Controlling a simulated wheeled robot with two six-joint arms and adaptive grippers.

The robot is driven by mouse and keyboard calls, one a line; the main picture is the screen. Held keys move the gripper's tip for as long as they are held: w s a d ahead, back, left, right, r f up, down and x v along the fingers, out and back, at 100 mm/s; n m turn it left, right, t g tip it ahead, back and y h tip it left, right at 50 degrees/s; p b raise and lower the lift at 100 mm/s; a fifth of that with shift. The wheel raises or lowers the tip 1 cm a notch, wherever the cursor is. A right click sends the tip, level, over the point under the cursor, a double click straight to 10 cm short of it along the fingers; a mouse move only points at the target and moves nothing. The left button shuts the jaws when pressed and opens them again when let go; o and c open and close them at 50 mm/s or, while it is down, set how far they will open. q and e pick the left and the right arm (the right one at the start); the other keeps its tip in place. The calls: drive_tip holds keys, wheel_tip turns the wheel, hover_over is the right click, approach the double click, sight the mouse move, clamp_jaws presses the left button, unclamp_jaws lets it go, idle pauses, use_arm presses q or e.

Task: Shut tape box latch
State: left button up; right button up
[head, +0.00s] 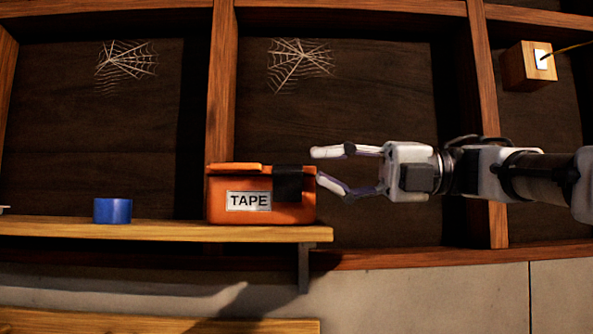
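The orange tape box (220,205) with a white TAPE label (249,201) stands upright on the wooden shelf. A black latch piece (288,183) is on the right part of its front, near the top; whether it is fastened I cannot tell. An orange lid or handle part (235,168) shows along the top left. My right gripper (318,164) comes in from the right, its two fingers apart, one above the other. Its fingertips are at the box's right edge, with nothing between them; I cannot tell whether they touch. My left gripper is not clearly in view.
A blue tape roll (112,211) stands on the shelf (165,231) left of the box. The shelf ends just right of the box, above a bracket (303,268). A wooden outlet box (524,68) is at the upper right. Wooden studs (220,85) line the wall.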

drive_tip(key=d, duration=0.4)
drive_tip(key=shift+d, duration=0.3)
drive_tip(key=shift+a, duration=0.1)
drive_tip(key=d, duration=1.1)
drive_tip(key=shift+d, duration=0.4)
